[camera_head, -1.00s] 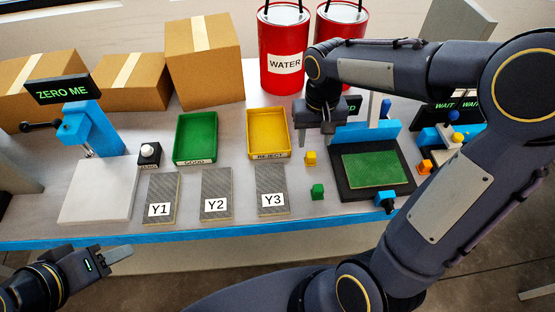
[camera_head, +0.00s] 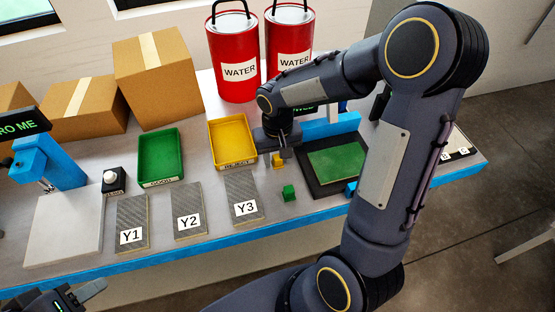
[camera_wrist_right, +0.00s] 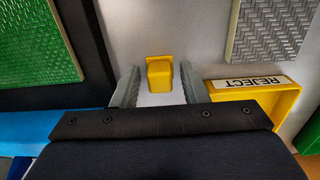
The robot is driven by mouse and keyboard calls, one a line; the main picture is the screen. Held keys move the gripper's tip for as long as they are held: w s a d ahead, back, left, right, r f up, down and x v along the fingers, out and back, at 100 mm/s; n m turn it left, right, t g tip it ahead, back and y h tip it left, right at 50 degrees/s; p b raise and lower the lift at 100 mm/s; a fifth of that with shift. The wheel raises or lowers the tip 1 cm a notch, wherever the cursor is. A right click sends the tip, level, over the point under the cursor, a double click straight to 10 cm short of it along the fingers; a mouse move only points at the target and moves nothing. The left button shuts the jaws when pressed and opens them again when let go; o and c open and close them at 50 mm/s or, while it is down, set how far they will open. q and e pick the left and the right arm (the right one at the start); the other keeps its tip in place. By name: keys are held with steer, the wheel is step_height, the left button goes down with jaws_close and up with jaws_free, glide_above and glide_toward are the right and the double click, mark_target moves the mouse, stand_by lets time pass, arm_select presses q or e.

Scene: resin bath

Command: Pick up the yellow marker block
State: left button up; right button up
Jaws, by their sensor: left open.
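The yellow marker block (camera_head: 277,161) sits on the bench between the yellow REJECT tray and the green-topped device, partly covered by my right gripper (camera_head: 284,152). In the right wrist view the yellow block (camera_wrist_right: 160,72) lies at the open end of the jaws, between the two spread grey fingertips of my right gripper (camera_wrist_right: 160,80). Bare bench shows between block and fingers, so it is not gripped. My left gripper (camera_head: 93,290) is at the lower left, open, away from the block, in front of the bench edge.
A green block (camera_head: 289,193) stands just in front. The yellow REJECT tray (camera_head: 238,166) is to the left, beside the Y3 plate (camera_head: 244,190). The green-topped device (camera_head: 311,187) is to the right. Red WATER drums (camera_head: 232,85) stand behind.

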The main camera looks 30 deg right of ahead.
steer(key=c, duration=0.7)
